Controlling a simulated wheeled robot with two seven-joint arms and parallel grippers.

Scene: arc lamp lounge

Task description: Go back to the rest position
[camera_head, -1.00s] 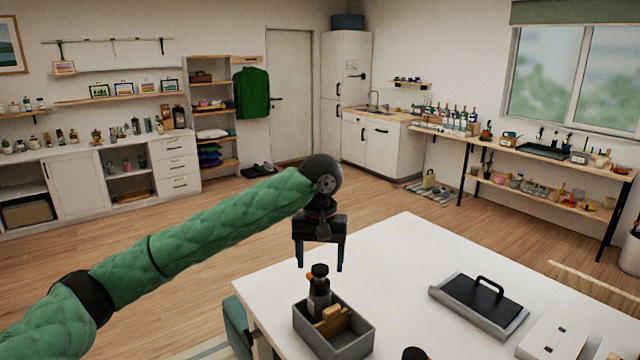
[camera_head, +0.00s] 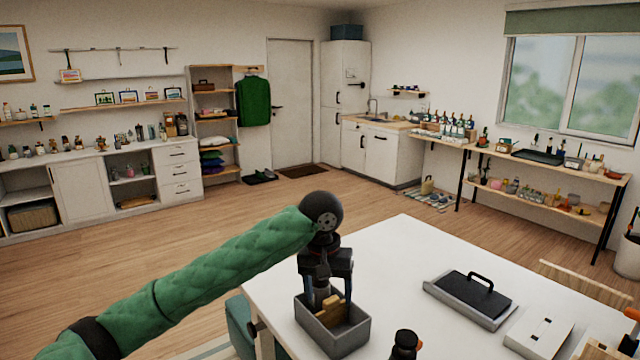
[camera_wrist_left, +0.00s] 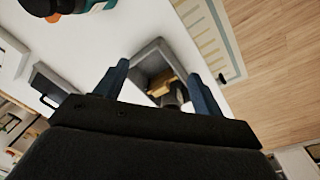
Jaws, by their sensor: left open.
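My left gripper (camera_head: 325,288) is open, pointing down over the grey box (camera_head: 356,338) on the white table. Its blue fingers stand on either side of a dark bottle (camera_head: 321,297) in the box; I cannot tell whether they touch it. A tan wooden item (camera_head: 333,309) lies beside the bottle. In the left wrist view the fingers (camera_wrist_left: 160,88) are spread, with the grey box (camera_wrist_left: 150,58) and wooden item beyond them. My right gripper is not in view.
On the white table (camera_head: 400,250) are a grey tray with a black handled lid (camera_head: 472,292), a white box (camera_head: 538,335) and a dark-capped bottle (camera_head: 405,345). A chair back (camera_head: 580,285) stands at the right. The wooden floor (camera_head: 200,240) behind the table is open.

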